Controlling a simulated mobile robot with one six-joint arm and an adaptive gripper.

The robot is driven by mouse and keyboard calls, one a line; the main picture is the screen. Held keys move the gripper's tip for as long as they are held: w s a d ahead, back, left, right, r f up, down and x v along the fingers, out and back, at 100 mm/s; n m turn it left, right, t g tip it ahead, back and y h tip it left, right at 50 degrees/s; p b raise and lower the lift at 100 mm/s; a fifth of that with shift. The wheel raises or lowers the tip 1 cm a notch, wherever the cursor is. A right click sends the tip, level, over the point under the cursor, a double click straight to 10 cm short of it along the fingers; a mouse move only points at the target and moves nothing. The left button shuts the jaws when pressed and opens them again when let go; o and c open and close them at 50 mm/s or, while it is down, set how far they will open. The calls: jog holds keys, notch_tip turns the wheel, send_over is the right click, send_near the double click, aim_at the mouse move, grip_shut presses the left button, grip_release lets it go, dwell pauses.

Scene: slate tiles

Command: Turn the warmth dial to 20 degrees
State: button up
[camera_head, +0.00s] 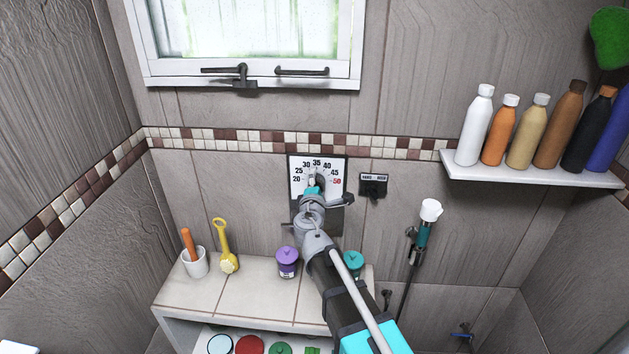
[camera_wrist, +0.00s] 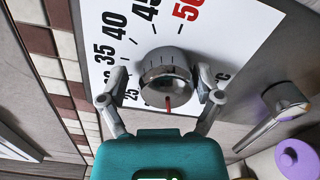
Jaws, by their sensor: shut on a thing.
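The warmth dial (camera_wrist: 167,70) is a round chrome knob on a white scale plate (camera_wrist: 228,62). Its red mark points straight down in the wrist view, toward the low end of the scale. The 20 label is hidden there, so exact alignment cannot be told. In the head view the plate (camera_head: 335,189) shows numbers from 20 at left to red 50 at right, and my gripper largely covers the knob. My gripper (camera_wrist: 161,88) has a grey finger on each side of the knob and is shut on it; it also shows in the head view (camera_head: 314,184).
A grey lever handle (camera_wrist: 272,118) sticks out beside the plate. A small black switch (camera_head: 374,186) is to its right. Below are a bench (camera_head: 210,296) with a purple jar (camera_head: 287,262) and a teal jar (camera_head: 353,263). A bottle shelf (camera_head: 535,175) is at right.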

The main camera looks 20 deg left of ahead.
jog(key=shift+a+r+n, duration=0.1)
jog(key=shift+a+n, duration=0.05)
jog(key=shift+n, duration=0.6)
jog(key=shift+a+n, duration=0.15)
jog(key=shift+n, duration=0.6)
jog(key=o, duration=0.9)
jog(key=shift+s+d+r, duration=0.1)
jog(key=shift+s, duration=0.15)
